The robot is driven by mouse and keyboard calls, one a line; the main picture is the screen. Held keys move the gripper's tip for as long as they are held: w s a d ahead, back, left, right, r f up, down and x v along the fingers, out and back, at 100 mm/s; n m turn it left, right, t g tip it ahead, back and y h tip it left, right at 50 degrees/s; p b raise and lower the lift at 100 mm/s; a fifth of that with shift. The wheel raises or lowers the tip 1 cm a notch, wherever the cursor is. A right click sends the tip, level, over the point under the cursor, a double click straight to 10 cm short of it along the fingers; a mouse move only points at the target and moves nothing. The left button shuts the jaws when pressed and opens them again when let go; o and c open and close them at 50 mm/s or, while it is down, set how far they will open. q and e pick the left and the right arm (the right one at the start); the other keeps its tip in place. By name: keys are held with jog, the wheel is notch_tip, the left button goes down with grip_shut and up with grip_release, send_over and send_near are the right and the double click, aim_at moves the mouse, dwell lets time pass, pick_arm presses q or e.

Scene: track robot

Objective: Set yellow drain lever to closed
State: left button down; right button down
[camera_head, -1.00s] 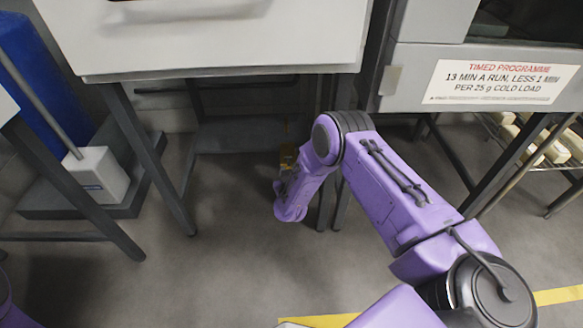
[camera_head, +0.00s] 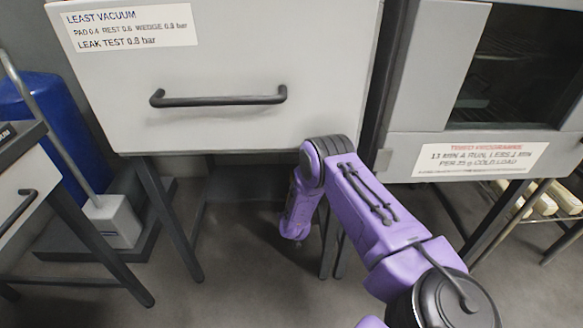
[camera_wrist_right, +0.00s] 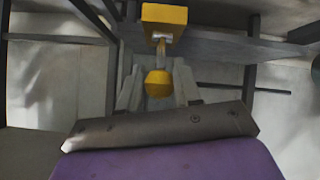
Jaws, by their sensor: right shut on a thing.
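In the right wrist view, the yellow drain lever has a yellow knob (camera_wrist_right: 158,84) on a short metal stem below a yellow block (camera_wrist_right: 164,20). My right gripper (camera_wrist_right: 158,92) has its two grey fingers on either side of the knob and is shut on it. In the head view, my right arm reaches in under the drawer cabinet, with its purple wrist (camera_head: 297,215) pointing down. The lever and the right fingertips cannot be made out there. My left gripper is out of view.
A drawer cabinet (camera_head: 215,65) with a dark handle stands over the arm on dark legs. A grey oven-like unit (camera_head: 480,90) is at the right, with a rack beneath. A blue bin (camera_head: 35,110) and mop-like tool stand left. Dark frame bars (camera_wrist_right: 225,45) surround the lever.

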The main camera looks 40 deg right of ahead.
jog(key=shift+w+d+r, duration=0.15)
jog(key=shift+d+r, duration=0.05)
jog(key=c, duration=0.8)
grip_release()
jog(key=shift+a+f, duration=0.1)
jog(key=p+v, duration=0.3)
jog(key=v, duration=0.7)
jog(key=shift+s+a+p, duration=0.2)
jog(key=shift+s+p, duration=0.05)
jog(key=shift+p, duration=0.1)
